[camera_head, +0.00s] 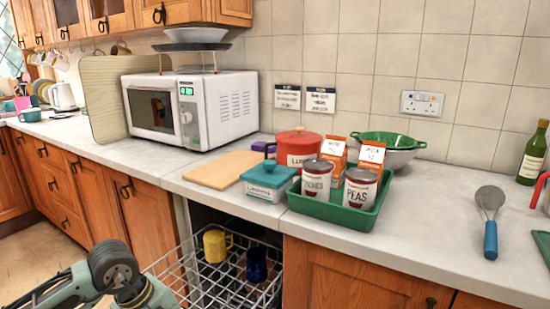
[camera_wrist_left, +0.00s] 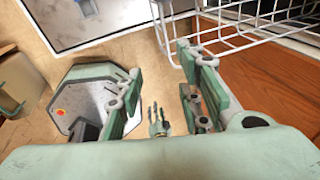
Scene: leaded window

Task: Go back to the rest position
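My left arm shows at the bottom left of the head view, its green and grey links in front of the lower cabinets; its fingertips are not visible there. In the left wrist view my left gripper (camera_wrist_left: 160,62) has its two green-padded fingers apart, and nothing is clamped between them. A small grey pronged thing (camera_wrist_left: 157,120) shows in the gap behind the fingers; I cannot tell what it is. The gripper is beside the white wire rack (camera_wrist_left: 240,40). My right arm and gripper are in neither view.
The pulled-out rack (camera_head: 212,285) holds a yellow mug (camera_head: 216,245) and a dark blue mug (camera_head: 257,263). Floor (camera_head: 40,262) shows at left.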

